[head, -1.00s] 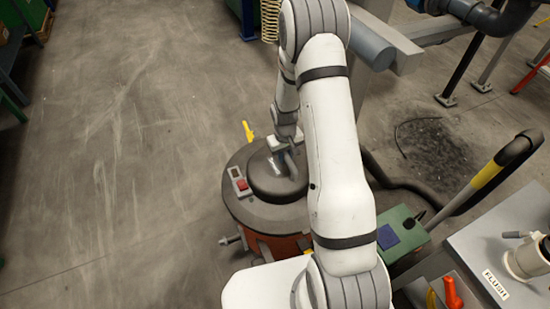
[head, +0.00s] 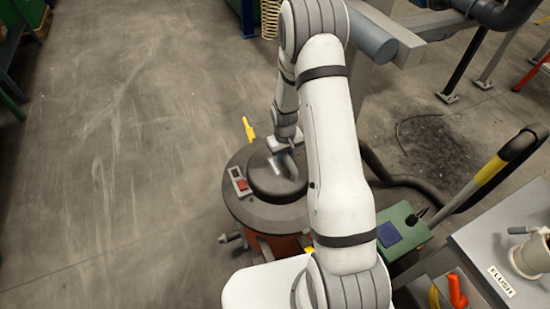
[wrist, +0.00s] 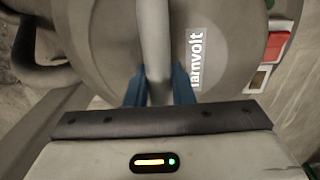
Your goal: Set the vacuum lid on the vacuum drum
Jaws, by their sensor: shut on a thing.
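The vacuum lid (head: 243,206) is a round dark grey cover with a raised dome and a red switch. In the head view it sits over the orange-red vacuum drum (head: 283,247), and I see no clear gap on the near side. My arm hides its right side, so I cannot tell if it is fully seated all round. My gripper (head: 287,162) points down at the top of the dome. In the wrist view its blue fingers (wrist: 158,92) are on both sides of the lid's grey bar handle, shut on it. The lid (wrist: 222,50) fills much of that view.
A yellow latch (head: 248,129) stands up at the drum's back left. A dark hose (head: 405,184) runs behind the drum to the right. A green box (head: 402,232) and a bench with a FLUSH label (head: 502,281) stand at the right. The floor at left is clear.

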